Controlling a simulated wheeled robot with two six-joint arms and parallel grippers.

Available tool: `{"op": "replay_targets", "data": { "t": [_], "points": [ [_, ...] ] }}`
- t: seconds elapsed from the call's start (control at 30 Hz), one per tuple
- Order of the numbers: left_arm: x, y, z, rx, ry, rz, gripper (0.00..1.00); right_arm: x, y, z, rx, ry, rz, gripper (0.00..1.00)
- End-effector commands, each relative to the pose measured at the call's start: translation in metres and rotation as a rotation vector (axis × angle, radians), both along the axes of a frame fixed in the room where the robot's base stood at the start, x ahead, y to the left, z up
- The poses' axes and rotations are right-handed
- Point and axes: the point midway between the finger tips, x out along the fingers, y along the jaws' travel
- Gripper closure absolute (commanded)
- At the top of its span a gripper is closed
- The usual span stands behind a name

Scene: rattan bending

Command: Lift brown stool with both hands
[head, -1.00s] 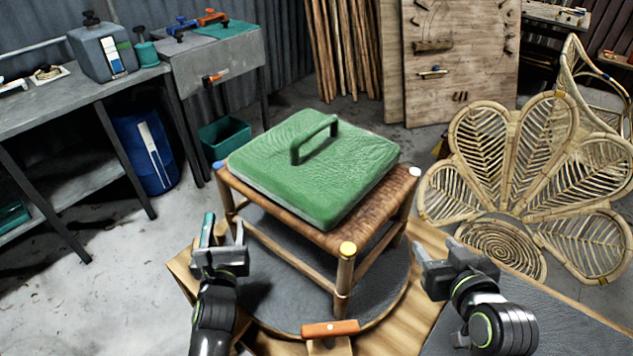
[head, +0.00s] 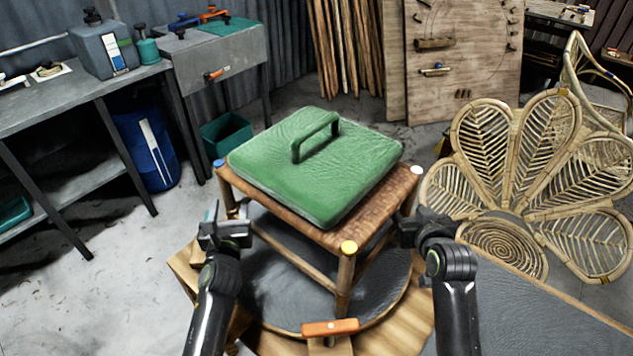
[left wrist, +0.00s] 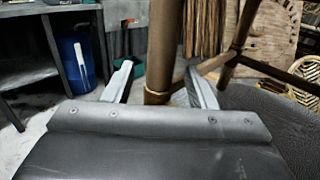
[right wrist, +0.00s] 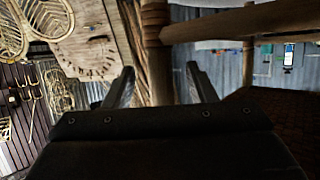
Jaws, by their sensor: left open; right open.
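The brown stool (head: 376,238) stands on a round dark turntable (head: 280,290), with a green cushion (head: 310,180) with a handle on its woven seat. My left gripper (head: 222,222) is open at the stool's left side. In the left wrist view, a stool leg (left wrist: 163,60) stands between the open fingers (left wrist: 155,85). My right gripper (head: 408,226) is open at the stool's right side. In the right wrist view, a leg (right wrist: 157,60) shows between the open fingers (right wrist: 160,82). Neither gripper is closed on the stool.
An orange-handled clamp (head: 330,328) sits at the turntable's front edge. A rattan flower-shaped chair (head: 540,180) stands close on the right. A grey workbench (head: 60,115) and a blue drum (head: 147,150) are at left. Bare floor lies at lower left.

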Motion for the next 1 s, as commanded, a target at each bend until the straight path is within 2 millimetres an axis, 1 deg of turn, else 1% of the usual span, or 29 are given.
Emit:
{"op": "replay_targets", "data": {
  "t": [0.03, 0.1, 0.23, 0.4, 0.67, 1.0],
  "points": [
    [0.003, 0.000, 0.000, 0.002, -0.001, 0.000, 0.49, 0.007, 0.001, -0.002, -0.001, 0.000, 0.000, 0.49],
    [0.006, 0.001, 0.001, 0.002, -0.002, 0.000, 0.49, 0.013, 0.002, -0.005, -0.001, 0.001, 0.000, 0.49],
    [0.010, 0.002, 0.000, 0.002, 0.000, 0.000, 0.49, 0.022, 0.003, -0.009, -0.001, 0.000, 0.000, 0.49],
    [0.013, 0.002, 0.000, 0.000, -0.001, 0.000, 0.49, 0.027, 0.004, -0.011, 0.000, -0.001, 0.000, 0.49],
    [0.013, 0.002, 0.000, 0.001, -0.001, 0.000, 0.49, 0.027, 0.004, -0.011, 0.000, -0.001, 0.000, 0.49],
    [0.013, 0.002, 0.000, 0.001, -0.001, 0.000, 0.94, 0.027, 0.004, -0.011, 0.000, 0.000, 0.000, 0.94]
  ]
}}
